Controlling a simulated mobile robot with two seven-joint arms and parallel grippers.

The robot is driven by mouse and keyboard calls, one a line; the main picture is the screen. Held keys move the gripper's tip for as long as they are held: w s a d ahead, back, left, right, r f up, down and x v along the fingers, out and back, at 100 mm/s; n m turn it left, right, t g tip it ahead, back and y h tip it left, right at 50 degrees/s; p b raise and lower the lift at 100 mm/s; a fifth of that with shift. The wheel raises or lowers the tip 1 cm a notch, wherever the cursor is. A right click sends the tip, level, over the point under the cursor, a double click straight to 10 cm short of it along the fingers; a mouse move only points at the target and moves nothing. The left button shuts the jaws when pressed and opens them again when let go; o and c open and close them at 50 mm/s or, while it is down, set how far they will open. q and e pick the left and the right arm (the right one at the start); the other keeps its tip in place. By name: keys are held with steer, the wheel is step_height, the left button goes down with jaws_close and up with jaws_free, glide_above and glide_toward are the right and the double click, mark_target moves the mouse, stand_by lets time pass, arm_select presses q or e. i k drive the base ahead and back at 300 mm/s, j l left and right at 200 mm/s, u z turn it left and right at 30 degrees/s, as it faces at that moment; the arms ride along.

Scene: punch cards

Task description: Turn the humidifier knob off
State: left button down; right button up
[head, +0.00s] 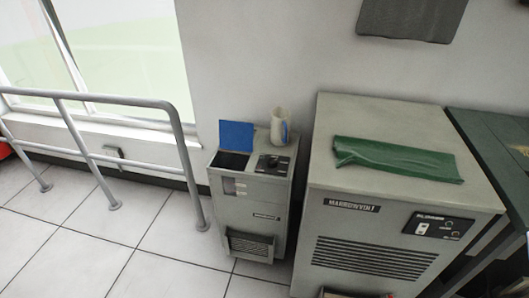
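The humidifier appears to be the smaller grey floor cabinet (248,218) left of the larger machine, with a vent low on its front. A dark control panel (273,164) with a small round knob lies on its top at the right; the knob's setting is too small to read. A blue lid (237,135) stands open behind a dark opening on the top left. A whitish jug (279,127) with a blue mark stands at the back of the top. Neither of my grippers is in view.
A metal railing (95,100) runs along the window at left. Tiled floor (150,245) is clear at front left.

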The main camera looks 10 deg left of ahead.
mark_target(272, 162)
steer(key=i+j, duration=0.2)
steer(key=j, duration=0.2)
steer(key=i+j, duration=0.2)
steer(key=j, duration=0.15)
steer(key=i+j, duration=0.2)
steer(key=j, duration=0.2)
steer(key=i+j, duration=0.2)
steer(key=j, duration=0.15)
steer(key=i+j, duration=0.25)
steer(key=j, duration=0.15)
steer(key=i+j+z, duration=0.1)
steer(key=j, duration=0.25)
steer(key=i+j, duration=0.3)
steer(key=k+j, duration=0.05)
steer(key=j, duration=0.05)
